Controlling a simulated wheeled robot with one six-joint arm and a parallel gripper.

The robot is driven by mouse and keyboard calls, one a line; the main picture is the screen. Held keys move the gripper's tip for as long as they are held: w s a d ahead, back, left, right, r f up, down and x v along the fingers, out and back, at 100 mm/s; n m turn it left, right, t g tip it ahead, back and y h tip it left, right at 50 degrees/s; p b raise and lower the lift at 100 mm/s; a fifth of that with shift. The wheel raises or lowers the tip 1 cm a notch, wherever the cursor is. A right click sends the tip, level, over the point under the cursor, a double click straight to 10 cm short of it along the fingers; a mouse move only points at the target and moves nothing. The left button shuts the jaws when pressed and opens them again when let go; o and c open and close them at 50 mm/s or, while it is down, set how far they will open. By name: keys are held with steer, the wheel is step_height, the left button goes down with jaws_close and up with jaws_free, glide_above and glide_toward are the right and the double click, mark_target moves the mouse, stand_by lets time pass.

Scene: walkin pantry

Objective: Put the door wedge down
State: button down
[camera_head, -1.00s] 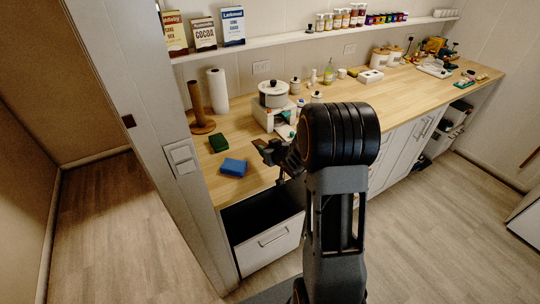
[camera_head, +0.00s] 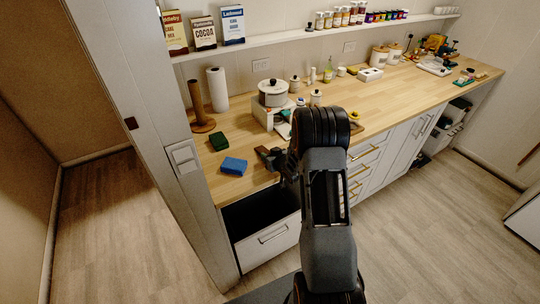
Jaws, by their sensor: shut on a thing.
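My gripper (camera_head: 265,154) is over the front edge of the counter, just right of a blue block (camera_head: 233,166). It is seen from behind and is small and dark. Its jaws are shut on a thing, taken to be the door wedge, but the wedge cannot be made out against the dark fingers. My arm hides part of the counter's front edge.
The wooden counter (camera_head: 258,181) has a bare patch near the blue block. A green block (camera_head: 219,141), a paper towel roll (camera_head: 217,90) and a pot (camera_head: 273,93) stand behind. An open drawer (camera_head: 266,241) juts out below the counter.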

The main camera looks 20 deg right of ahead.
steer(key=shift+f+b, duration=0.3)
steer(key=shift+b, duration=0.05)
steer(key=c, duration=0.6)
jaws_free()
steer(key=shift+r, duration=0.1)
steer(key=shift+o, duration=0.2)
steer(key=shift+s+r+p, duration=0.1)
steer(key=shift+s+p, duration=0.05)
steer(key=shift+p, duration=0.4)
